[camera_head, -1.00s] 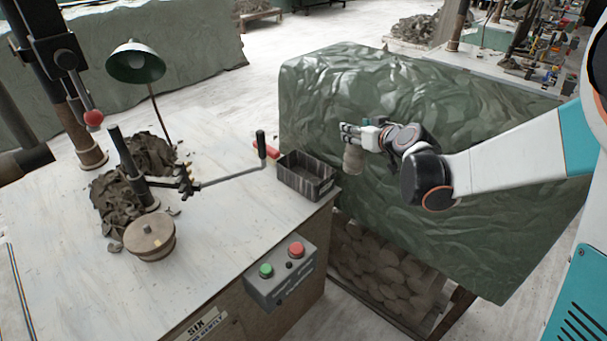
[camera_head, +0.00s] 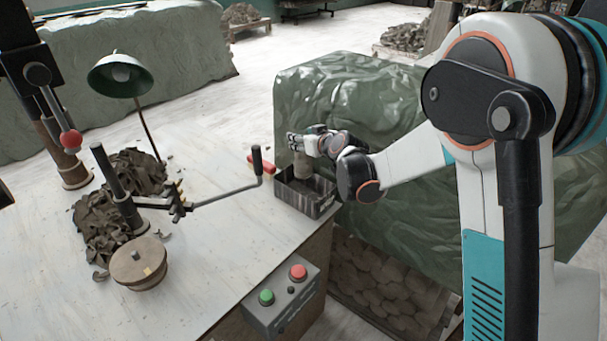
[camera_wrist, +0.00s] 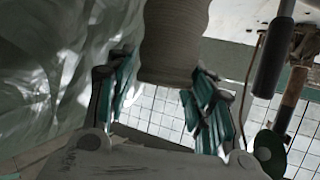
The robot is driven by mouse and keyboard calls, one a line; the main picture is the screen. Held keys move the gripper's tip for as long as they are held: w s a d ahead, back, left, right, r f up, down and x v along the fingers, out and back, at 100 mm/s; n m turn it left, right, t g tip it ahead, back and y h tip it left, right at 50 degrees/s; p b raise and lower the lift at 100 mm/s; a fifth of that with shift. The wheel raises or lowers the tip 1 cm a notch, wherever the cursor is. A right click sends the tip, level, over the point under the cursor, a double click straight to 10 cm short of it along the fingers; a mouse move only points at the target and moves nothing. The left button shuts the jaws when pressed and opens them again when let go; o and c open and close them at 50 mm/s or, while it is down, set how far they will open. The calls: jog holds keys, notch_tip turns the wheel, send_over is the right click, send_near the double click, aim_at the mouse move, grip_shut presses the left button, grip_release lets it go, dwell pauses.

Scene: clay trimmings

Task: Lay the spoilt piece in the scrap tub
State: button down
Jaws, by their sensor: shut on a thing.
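The spoilt piece (camera_head: 303,166) is a grey-brown clay cylinder. My gripper (camera_head: 304,143) is shut on it and holds it upright at the tub. The scrap tub (camera_head: 300,201) is a dark open box at the table's right corner. The piece's lower end overlaps the tub's opening in the head view; I cannot tell whether it touches the bottom. In the wrist view the ribbed clay piece (camera_wrist: 174,42) sits between the two teal-and-black fingers (camera_wrist: 160,88).
A button box (camera_head: 282,298) is on the table's front edge. A green-sheeted stack (camera_head: 345,95) stands behind.

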aim_at(304, 168)
notch_tip(304, 168, down, 11)
jog(key=b, duration=0.3)
jog(key=shift+f, duration=0.1)
jog(key=c, duration=0.8)
grip_release()
jog(key=shift+o, duration=0.2)
